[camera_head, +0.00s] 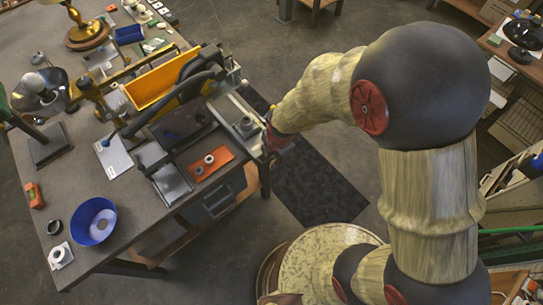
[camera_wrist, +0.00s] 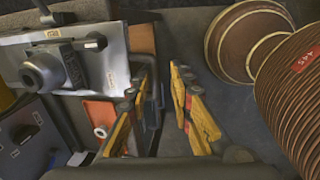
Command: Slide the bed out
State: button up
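The grey metal plate with a knob-like fitting, which looks like the bed (camera_head: 228,112), sits at the right end of the machine on the bench. In the wrist view the bed (camera_wrist: 112,66) is at upper left, with a round grey boss and a dark lever on it. My gripper (camera_head: 274,141) is at the bench's right edge, close to the bed's near end.
The machine carries a yellow bin (camera_head: 158,82) and dark hoses. An orange tray (camera_head: 211,164) with metal rings lies beside it. A blue bowl (camera_head: 94,221) and a lamp (camera_head: 43,95) stand on the bench (camera_head: 75,165). Floor right of the bench, with a dark mat (camera_head: 312,184), is clear.

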jog(key=shift+o, duration=0.4)
jog(key=shift+r, duration=0.2)
notch_tip(320, 180, up, 11)
jog(key=s+d, duration=0.1)
jog(key=shift+s+r, duration=0.2)
jog(key=shift+s, duration=0.15)
